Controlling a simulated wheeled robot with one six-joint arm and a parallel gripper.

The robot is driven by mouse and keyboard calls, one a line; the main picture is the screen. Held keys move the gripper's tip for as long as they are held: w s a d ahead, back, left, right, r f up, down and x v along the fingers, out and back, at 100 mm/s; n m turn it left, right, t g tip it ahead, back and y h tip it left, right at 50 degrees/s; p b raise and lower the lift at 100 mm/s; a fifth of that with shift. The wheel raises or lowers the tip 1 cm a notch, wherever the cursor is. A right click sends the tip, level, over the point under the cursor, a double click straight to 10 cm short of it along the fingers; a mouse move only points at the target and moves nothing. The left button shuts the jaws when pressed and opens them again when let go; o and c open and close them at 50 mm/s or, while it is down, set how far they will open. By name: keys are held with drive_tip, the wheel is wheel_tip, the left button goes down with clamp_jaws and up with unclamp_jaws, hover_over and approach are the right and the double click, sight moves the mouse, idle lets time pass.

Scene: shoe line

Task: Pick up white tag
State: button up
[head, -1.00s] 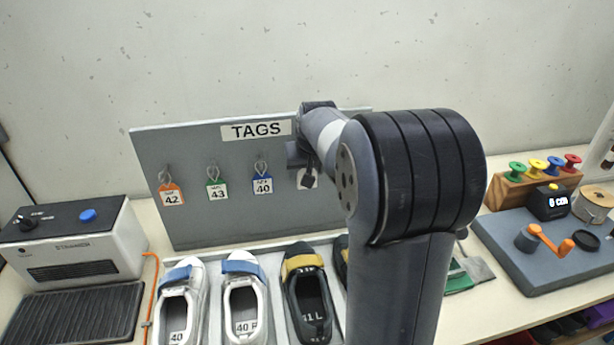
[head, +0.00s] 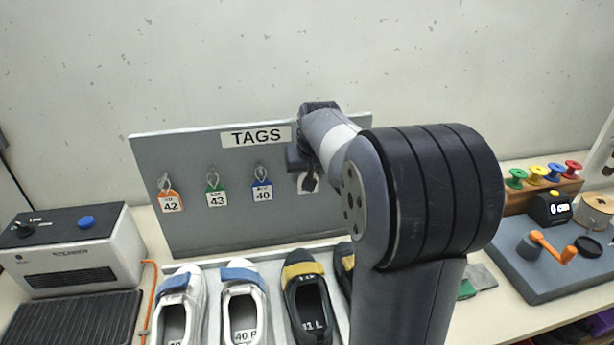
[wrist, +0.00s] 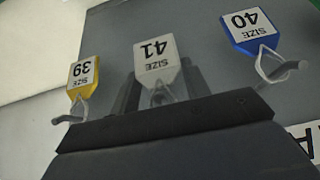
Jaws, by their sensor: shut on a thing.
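The white tag (wrist: 157,58), printed SIZE 41, is in the middle of the wrist view, upside down there. My gripper (wrist: 160,90) is shut on it near its loop end, one finger on each side. In the head view, a sliver of the white tag (head: 307,184) shows beside my gripper at the tag board (head: 222,235). My arm hides most of that spot. I cannot tell whether the loop is still on a hook.
A yellow tag 39 (wrist: 82,75) and a blue tag 40 (wrist: 251,30) hang on either side. Green (head: 215,197) and orange (head: 171,200) tags hang further left. Shoes (head: 242,305) stand below the board, a steamer (head: 75,262) at left.

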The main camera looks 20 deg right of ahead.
drive_tip(key=s+a+b, duration=0.3)
drive_tip(key=s+b, duration=0.1)
drive_tip(key=s, duration=1.2)
drive_tip(key=shift+s+a, duration=0.15)
drive_tip(key=shift+s, duration=0.2)
idle(0.4)
